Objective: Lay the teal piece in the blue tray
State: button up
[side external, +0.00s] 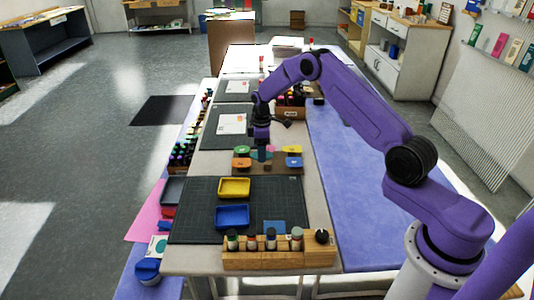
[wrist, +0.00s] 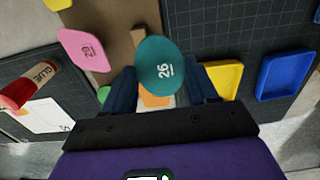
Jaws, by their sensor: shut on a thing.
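My gripper (wrist: 163,78) is shut on the teal piece (wrist: 160,62), an oval marked 26, held between its two dark blue fingers. In the side external view my gripper (side external: 261,150) is low over the brown board, and the teal piece is hard to make out there. The blue tray (side external: 232,225) is empty on the dark cutting mat, in front of the yellow tray. It also shows at the right of the wrist view (wrist: 287,78), apart from the held piece.
Several coloured pieces lie about the brown board (side external: 267,168), including an orange one (side external: 293,162) and a pink one (wrist: 83,50). The yellow tray (side external: 234,187) stands between the board and the blue tray. A wooden rack (side external: 278,260) with bottles lines the front edge.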

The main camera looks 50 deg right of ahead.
jog(key=s+a+r, duration=0.1)
jog(key=s+a, duration=0.4)
jog(key=a, duration=0.6)
jog(key=s+a, duration=0.4)
jog(key=a, duration=0.7)
jog(key=shift+n, duration=0.5)
jog(key=shift+s+a+f, duration=0.1)
jog(key=shift+f, duration=0.95)
jog(key=shift+a+f, duration=0.1)
jog(key=shift+f, duration=0.95)
jog(key=shift+f, duration=0.85)
jog(key=o, duration=0.9)
jog(key=shift+c, duration=0.2)
jog(key=shift+r, duration=0.1)
notch_tip(320, 180, up, 7)
